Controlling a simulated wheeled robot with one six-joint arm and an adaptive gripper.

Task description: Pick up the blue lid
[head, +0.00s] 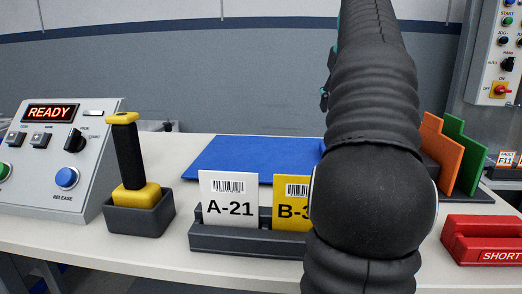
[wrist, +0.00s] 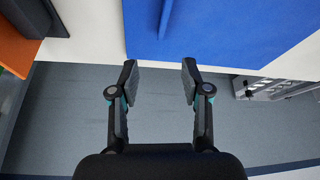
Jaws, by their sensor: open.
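The blue lid (head: 255,158) lies flat on the pale bench behind the card holder in the head view; my arm covers its right part. In the wrist view the lid (wrist: 235,35) fills the top right, with a narrow raised blue strip (wrist: 166,18) on it, cut off by the top edge. My gripper (wrist: 160,78) is open and empty, its two fingertips apart just below the lid's edge in the picture. The fingers do not visibly touch the lid. My arm hides the gripper in the head view.
A dark holder (head: 245,240) with cards A-21 (head: 229,198) and B-3 stands in front of the lid. A yellow-black handle (head: 128,160) in a dark cup and a READY control box (head: 60,150) are left. Orange (head: 444,150) and green plates and a red block (head: 485,238) are right.

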